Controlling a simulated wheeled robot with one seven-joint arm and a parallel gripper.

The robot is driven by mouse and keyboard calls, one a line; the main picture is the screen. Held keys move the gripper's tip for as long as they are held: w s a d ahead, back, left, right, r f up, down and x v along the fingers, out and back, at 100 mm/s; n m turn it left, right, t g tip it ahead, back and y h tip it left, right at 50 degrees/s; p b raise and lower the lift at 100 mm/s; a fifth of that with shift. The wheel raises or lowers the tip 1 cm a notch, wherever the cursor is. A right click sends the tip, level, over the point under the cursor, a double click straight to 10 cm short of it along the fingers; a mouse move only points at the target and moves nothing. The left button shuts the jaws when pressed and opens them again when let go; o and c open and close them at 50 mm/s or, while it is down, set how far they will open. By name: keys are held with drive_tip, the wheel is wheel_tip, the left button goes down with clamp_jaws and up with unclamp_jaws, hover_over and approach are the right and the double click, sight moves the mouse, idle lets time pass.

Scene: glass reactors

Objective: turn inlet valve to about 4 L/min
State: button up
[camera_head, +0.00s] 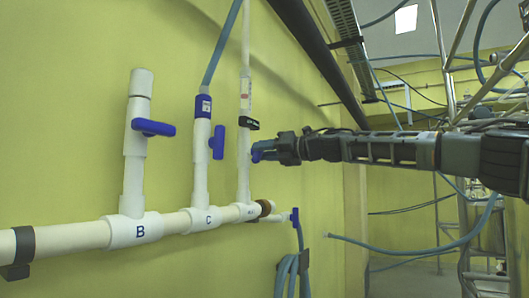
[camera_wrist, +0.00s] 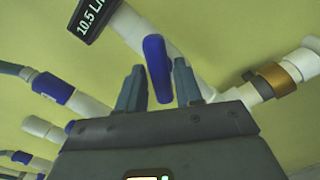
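The inlet valve is on the third white riser (camera_head: 244,165), the rightmost one on the wall. Its blue handle (camera_wrist: 157,68) lies between the two fingers of my gripper (camera_wrist: 159,85) in the wrist view. The fingers are open, one on each side, with narrow gaps to the handle. In the head view my gripper (camera_head: 262,151) reaches the riser from the right and mostly hides the handle.
Risers B (camera_head: 134,180) and C (camera_head: 201,165), with blue handles, stand to the left on a white horizontal pipe (camera_head: 75,237). Metal scaffolding (camera_head: 450,70) stands at the far right.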

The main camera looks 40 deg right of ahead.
drive_tip(key=c, duration=0.6)
drive_tip(key=m+p, duration=0.4)
drive_tip(key=p, duration=0.2)
drive_tip(key=shift+m+p, duration=0.4)
drive_tip(key=o, duration=0.9)
drive_tip(key=b+v, duration=0.1)
drive_tip(key=v, duration=0.6)
drive_tip(key=shift+s+b, duration=0.35)
drive_tip(key=shift+b, duration=0.05)
drive_tip(key=shift+d, duration=0.1)
